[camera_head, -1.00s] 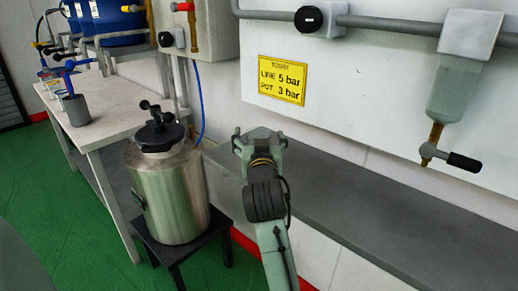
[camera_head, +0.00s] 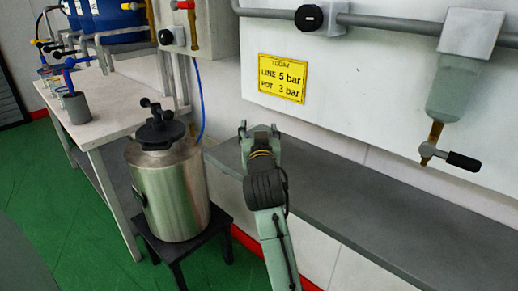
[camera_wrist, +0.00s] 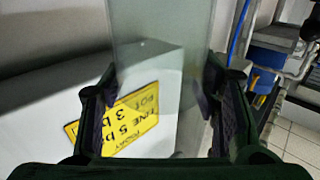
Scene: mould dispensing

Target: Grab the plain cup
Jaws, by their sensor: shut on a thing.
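In the wrist view my gripper (camera_wrist: 160,100) has one finger at each side of a clear, see-through cup (camera_wrist: 150,28) with no marks of its own. It is shut on the cup's side walls. The yellow sign shows through and behind it. In the head view my gripper (camera_head: 259,130) is raised in front of the wall, right of the steel pot, fingertips pointing away. The clear cup can hardly be made out there. A grey cup (camera_head: 76,108) holding a blue-handled thing stands on the bench at left.
A steel pressure pot (camera_head: 168,190) stands on a black stool (camera_head: 190,250) left of my arm. A bare grey ledge (camera_head: 400,225) runs along the wall, below a filter bowl (camera_head: 455,90) and the yellow sign (camera_head: 282,78).

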